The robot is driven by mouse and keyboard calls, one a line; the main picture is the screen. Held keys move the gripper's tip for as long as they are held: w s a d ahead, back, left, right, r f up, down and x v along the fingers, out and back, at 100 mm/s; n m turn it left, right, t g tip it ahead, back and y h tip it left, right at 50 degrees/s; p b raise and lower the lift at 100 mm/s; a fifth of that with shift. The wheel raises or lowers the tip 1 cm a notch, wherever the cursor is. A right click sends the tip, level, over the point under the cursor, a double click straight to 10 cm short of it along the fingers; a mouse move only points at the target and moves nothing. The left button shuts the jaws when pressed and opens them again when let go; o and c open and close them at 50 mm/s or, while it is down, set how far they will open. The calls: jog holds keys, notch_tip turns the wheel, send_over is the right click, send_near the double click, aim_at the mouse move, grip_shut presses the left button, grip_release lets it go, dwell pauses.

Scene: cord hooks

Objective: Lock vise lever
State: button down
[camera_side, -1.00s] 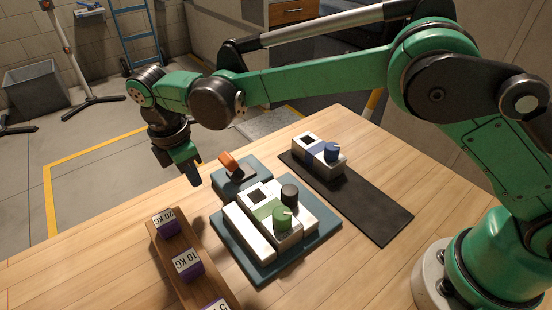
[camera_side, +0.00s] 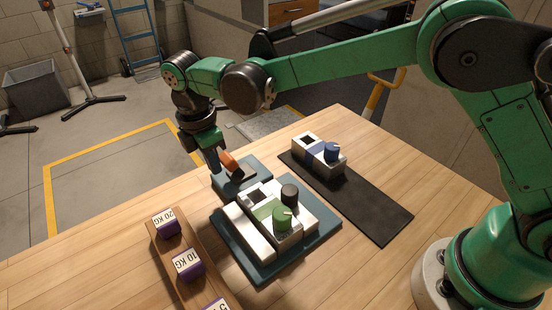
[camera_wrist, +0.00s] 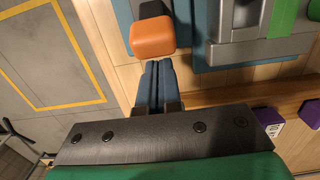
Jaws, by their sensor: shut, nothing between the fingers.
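The vise (camera_side: 305,218) stands on a blue-grey base plate on the wooden table, with a white block with a green band and green knob (camera_side: 282,218) between its white jaws. Its lever has an orange grip (camera_side: 228,163) and leans up to the left at the back of the plate. The orange grip also shows in the wrist view (camera_wrist: 153,37). My gripper (camera_side: 214,170) is shut and empty, just left of the orange grip in the side view. In the wrist view, its closed fingertips (camera_wrist: 158,66) lie just below the grip; I cannot tell whether they touch.
A white block with a blue band and blue knob (camera_side: 331,151) sits on a black mat (camera_side: 360,205) at the right. A wooden rack (camera_side: 190,282) with several purple weights stands at the front left. A black knob (camera_side: 290,193) rises behind the green one.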

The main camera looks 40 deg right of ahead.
aim_at(223, 160)
jog(key=shift+d+r+y, duration=0.25)
jog(key=shift+d+y, duration=0.15)
jog(key=shift+y, duration=0.2)
jog(key=shift+d+r+y, duration=0.3)
jog(key=shift+d+y, duration=0.25)
jog(key=shift+y, duration=0.25)
jog(key=d+y, duration=0.1)
jog(key=y, duration=0.1)
jog(key=d+y, duration=0.1)
jog(key=y, duration=0.1)
jog(key=shift+d+r, duration=0.3)
jog(key=shift+r, duration=0.15)
jog(key=shift+r, duration=0.7)
jog(key=shift+a, duration=0.15)
